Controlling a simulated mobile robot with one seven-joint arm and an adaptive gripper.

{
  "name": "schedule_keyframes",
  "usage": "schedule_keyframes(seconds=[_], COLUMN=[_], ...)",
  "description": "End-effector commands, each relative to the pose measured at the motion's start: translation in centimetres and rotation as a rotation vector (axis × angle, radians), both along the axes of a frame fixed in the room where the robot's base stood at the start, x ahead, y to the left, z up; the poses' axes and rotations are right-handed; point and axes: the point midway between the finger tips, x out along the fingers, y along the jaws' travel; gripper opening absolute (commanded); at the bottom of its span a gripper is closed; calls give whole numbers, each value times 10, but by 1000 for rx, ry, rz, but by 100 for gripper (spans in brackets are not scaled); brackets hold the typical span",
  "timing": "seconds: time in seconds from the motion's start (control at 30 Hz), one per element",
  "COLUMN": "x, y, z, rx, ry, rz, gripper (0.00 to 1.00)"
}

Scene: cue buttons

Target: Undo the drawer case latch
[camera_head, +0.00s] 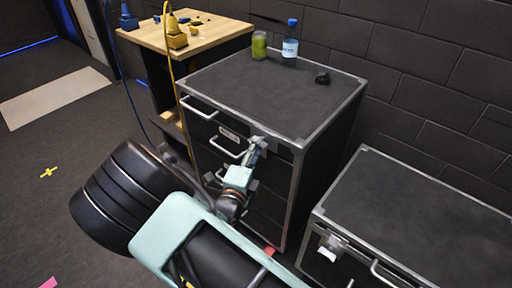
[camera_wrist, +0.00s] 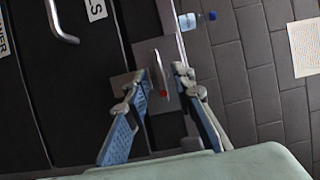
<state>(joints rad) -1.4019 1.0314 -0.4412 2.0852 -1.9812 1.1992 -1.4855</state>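The drawer case (camera_head: 270,85) is a tall black cabinet with metal edges and drawer handles on its front. Its latch (camera_wrist: 159,72) is a grey plate with a narrow raised lever and a red dot, at the upper right of the front. My gripper (camera_head: 260,145) is at that corner and hides most of the latch in the head view. In the wrist view my gripper (camera_wrist: 163,76) is open, with one blue-grey finger on each side of the lever. Whether the fingers touch it I cannot tell.
A green can (camera_head: 259,45), a water bottle (camera_head: 290,48) and a small dark object (camera_head: 322,77) stand on the case. A lower black case (camera_head: 425,210) with its own latch (camera_head: 331,246) is at right. A wooden table (camera_head: 190,32) with plugs and cables is behind left.

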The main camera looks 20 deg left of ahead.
Motion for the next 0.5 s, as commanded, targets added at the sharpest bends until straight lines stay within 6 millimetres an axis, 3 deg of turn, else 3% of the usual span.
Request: schedule_keyframes(seconds=[0.4,0.5], x=[11,11], y=[0,0], z=[0,0], rx=[0,1], ry=[1,1], rz=[0,0], gripper=[23,13])
